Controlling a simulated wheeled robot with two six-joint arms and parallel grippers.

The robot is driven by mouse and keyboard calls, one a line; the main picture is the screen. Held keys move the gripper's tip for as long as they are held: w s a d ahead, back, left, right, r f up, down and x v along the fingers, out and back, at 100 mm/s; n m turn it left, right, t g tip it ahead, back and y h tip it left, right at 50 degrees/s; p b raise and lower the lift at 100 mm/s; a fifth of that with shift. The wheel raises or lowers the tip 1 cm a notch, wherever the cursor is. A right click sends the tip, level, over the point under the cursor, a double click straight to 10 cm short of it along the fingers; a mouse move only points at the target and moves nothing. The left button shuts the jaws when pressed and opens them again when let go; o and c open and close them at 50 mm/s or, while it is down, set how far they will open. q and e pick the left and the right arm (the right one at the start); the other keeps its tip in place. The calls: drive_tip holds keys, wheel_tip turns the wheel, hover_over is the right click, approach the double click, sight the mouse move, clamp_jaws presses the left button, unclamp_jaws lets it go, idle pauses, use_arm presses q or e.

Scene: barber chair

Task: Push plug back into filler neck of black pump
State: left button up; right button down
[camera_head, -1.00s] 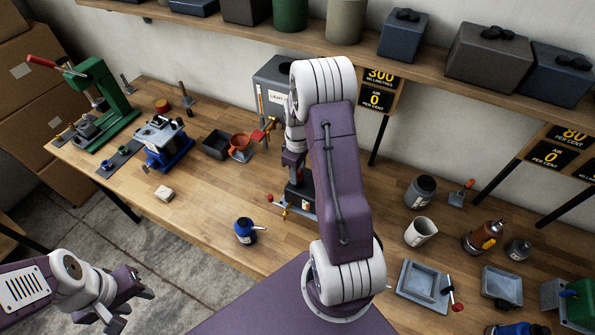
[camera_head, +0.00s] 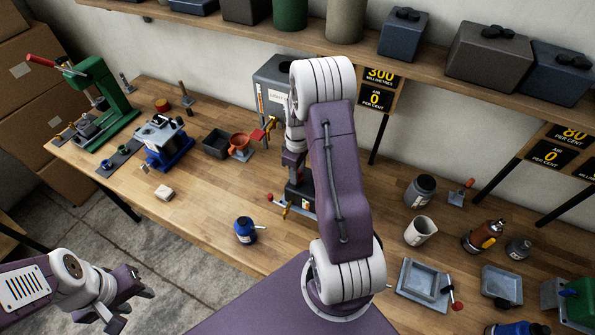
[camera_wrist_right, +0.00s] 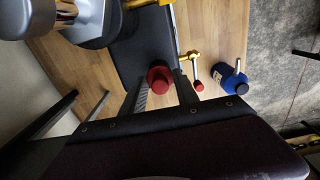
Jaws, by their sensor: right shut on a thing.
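The black pump (camera_head: 296,198) stands on the bench, mostly hidden behind my right arm in the head view. Its dark body (camera_wrist_right: 146,48) and brass fitting (camera_wrist_right: 190,56) show in the right wrist view. A round red plug (camera_wrist_right: 160,78) sits between the fingertips of my right gripper (camera_wrist_right: 162,92), which is shut on it over the pump. The filler neck is hidden beneath, so I cannot tell how deep the plug sits. My left gripper (camera_head: 132,306) is open and empty, off the bench's front edge at lower left.
A blue bottle with a spout (camera_head: 245,230) stands in front of the pump, and also shows in the right wrist view (camera_wrist_right: 234,75). A grey tank (camera_head: 272,80) stands behind.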

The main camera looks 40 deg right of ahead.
drive_tip(key=c, duration=0.8)
unclamp_jaws()
drive_tip(key=shift+c, duration=0.2)
drive_tip(key=shift+o, duration=0.2)
drive_tip(key=o, duration=0.4)
wheel_tip(320, 180, up, 7)
drive_tip(key=p, duration=0.6)
clamp_jaws()
